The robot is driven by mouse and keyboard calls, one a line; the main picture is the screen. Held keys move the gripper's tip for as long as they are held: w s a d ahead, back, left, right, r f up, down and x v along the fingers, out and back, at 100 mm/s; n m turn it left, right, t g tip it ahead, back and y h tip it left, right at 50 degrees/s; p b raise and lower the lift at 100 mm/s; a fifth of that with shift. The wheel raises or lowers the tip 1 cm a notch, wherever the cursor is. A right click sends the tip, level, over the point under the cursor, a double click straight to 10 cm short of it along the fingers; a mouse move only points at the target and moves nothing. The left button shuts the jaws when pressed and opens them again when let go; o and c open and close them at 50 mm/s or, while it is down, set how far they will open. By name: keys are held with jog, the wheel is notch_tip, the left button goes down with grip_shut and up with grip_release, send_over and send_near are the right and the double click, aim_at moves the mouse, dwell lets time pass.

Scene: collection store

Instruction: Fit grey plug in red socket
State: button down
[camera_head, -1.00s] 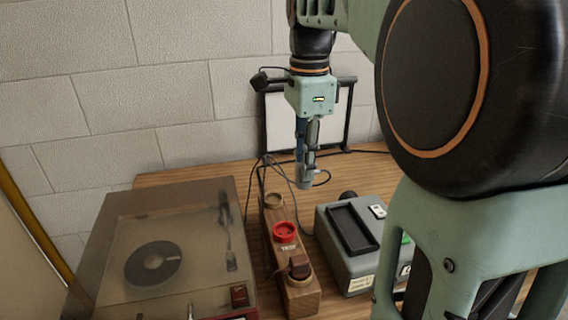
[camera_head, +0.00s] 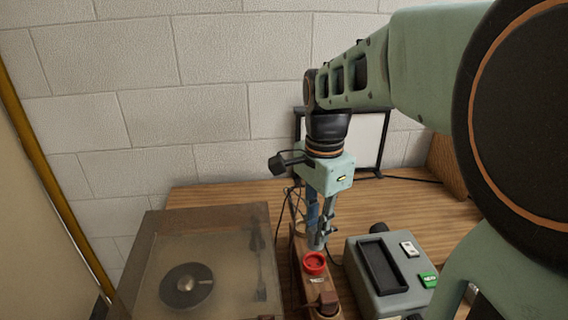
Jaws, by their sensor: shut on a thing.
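The red socket (camera_head: 315,262) is the middle one on a long wooden block (camera_head: 297,262); its round recess looks empty. My gripper (camera_head: 317,238) points down just behind the red socket, over the far part of the block. It is shut on the grey plug (camera_head: 316,243), which is small here and mostly covered by the fingers. The plug is apart from the red socket as far as I can tell. A brown plug (camera_head: 327,301) sits in the near socket of the block. The far socket is largely hidden behind my gripper.
A record player with a smoky lid (camera_head: 225,240) stands left of the block. A grey-green device (camera_head: 385,278) with a black tray and green button stands close on the right. A framed panel (camera_head: 362,138) and cables are behind. Bare wooden table (camera_head: 445,215) lies at the back right.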

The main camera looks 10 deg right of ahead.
jog(key=shift+f+b, duration=2.1)
jog(key=shift+f, duration=0.5)
jog(key=shift+f, duration=0.6)
jog(key=c, duration=2.1)
grip_release()
notch_tip(320, 180, up, 11)
jog(key=p, duration=0.9)
jog(key=shift+r, duration=0.1)
jog(key=shift+d, duration=0.1)
